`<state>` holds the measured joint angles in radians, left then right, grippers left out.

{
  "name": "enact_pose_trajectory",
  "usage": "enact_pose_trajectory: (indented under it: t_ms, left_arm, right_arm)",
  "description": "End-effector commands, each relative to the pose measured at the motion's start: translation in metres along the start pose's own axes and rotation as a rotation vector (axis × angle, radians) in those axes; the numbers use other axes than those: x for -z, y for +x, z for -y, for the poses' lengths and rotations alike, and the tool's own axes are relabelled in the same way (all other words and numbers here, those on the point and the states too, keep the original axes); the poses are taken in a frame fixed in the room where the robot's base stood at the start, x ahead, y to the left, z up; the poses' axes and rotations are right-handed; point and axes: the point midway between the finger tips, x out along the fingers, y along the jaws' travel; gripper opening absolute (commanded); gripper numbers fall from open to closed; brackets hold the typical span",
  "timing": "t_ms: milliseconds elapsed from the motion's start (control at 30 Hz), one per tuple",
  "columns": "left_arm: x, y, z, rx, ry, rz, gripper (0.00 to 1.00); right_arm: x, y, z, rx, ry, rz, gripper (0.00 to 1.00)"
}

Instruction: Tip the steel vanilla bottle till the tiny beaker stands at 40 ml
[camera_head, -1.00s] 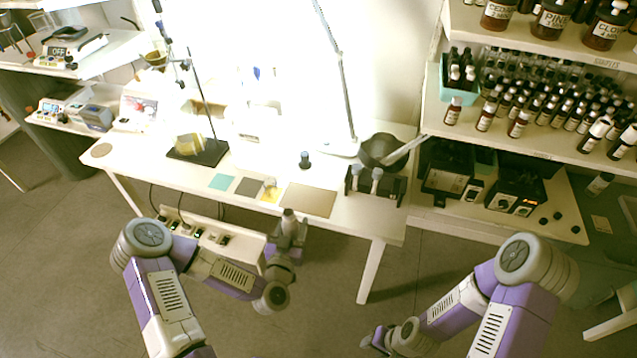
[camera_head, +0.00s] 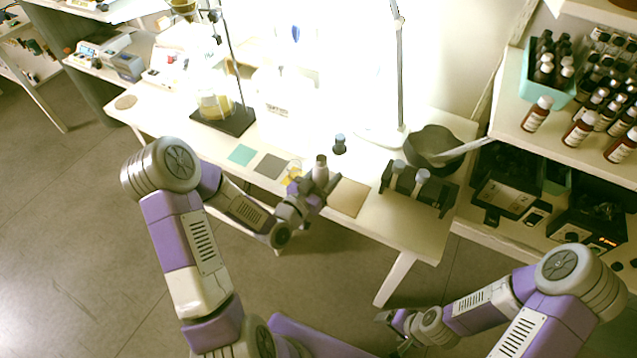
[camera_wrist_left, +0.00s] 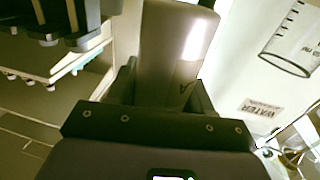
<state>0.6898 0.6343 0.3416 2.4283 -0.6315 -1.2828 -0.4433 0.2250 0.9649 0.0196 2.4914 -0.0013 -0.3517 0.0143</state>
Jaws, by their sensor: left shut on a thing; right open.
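The steel bottle (camera_head: 320,173) stands about upright in my left gripper (camera_head: 318,186), which is shut on it at the table's front edge. In the left wrist view the bottle (camera_wrist_left: 172,50) fills the middle, between the fingers. The tiny beaker (camera_head: 294,167) is clear glass and stands by the yellow square, just left of the bottle and apart from it. A graduated clear glass vessel (camera_wrist_left: 290,45) shows at the upper right of the left wrist view. The liquid level cannot be read. My right gripper (camera_head: 392,326) is open and empty, low in front of the table.
A brown mat (camera_head: 348,197) lies right of the bottle, with a rack (camera_head: 420,190) of bottles and a dark bowl (camera_head: 432,143) beyond. A small dark-capped bottle (camera_head: 339,144) stands behind. A stand with a flask (camera_head: 214,106) is at the left.

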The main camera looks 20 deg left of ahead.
Motion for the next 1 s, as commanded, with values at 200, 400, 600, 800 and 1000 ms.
enact_pose_trajectory:
  t_ms: [200, 400, 600, 800, 1000]
  left_arm:
    - [-0.005, -0.004, 0.018, -0.042, 0.002, -0.004, 0.12]
    - [-0.002, -0.005, 0.022, -0.047, -0.056, 0.013, 0.12]
    - [-0.001, -0.005, 0.025, -0.045, -0.228, 0.063, 0.12]
    - [-0.003, -0.004, 0.026, -0.046, -0.356, 0.101, 0.12]
    - [-0.004, -0.004, 0.027, -0.045, -0.393, 0.111, 0.12]
  right_arm:
    - [0.002, 0.029, -0.011, 0.000, 0.000, -0.001, 0.79]
    - [0.002, 0.029, -0.011, 0.000, 0.000, -0.002, 0.79]
    - [0.002, 0.029, -0.011, 0.000, -0.001, -0.002, 0.79]
    - [0.002, 0.027, -0.010, 0.000, 0.000, -0.002, 0.79]
    - [0.002, 0.024, -0.009, 0.000, 0.000, -0.002, 0.79]
